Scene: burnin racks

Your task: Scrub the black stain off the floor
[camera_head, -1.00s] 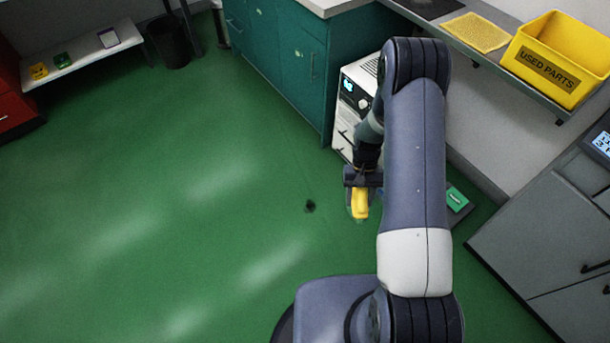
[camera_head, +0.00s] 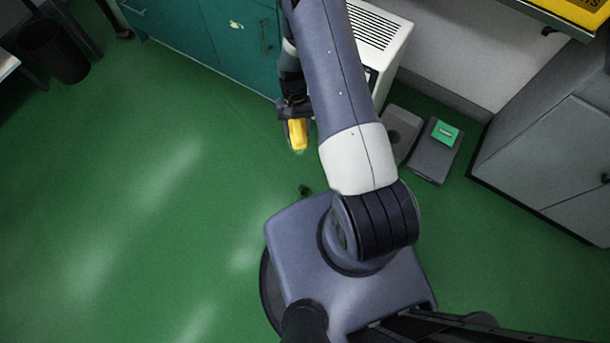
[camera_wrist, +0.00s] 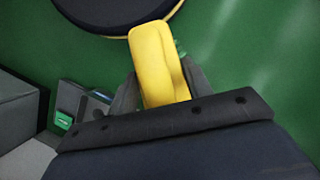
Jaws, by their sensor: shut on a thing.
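The black stain (camera_head: 305,191) is a small dark spot on the green floor, just beyond the edge of my base in the head view. My gripper (camera_head: 297,130) is shut on a yellow scrubber (camera_head: 298,136), a little beyond the stain and apart from it. In the wrist view the yellow scrubber (camera_wrist: 158,65) sits between the fingers of my gripper (camera_wrist: 160,92), with a bit of green showing at its edge. The stain does not show in the wrist view. I cannot tell whether the scrubber touches the floor.
A white cabinet unit (camera_head: 380,40) stands beyond my arm. A grey box with a green label (camera_head: 437,150) lies on the floor to the right, near grey cabinets (camera_head: 550,150). Teal cabinets (camera_head: 225,40) line the back. A black bin (camera_head: 52,50) stands far left. The left floor is clear.

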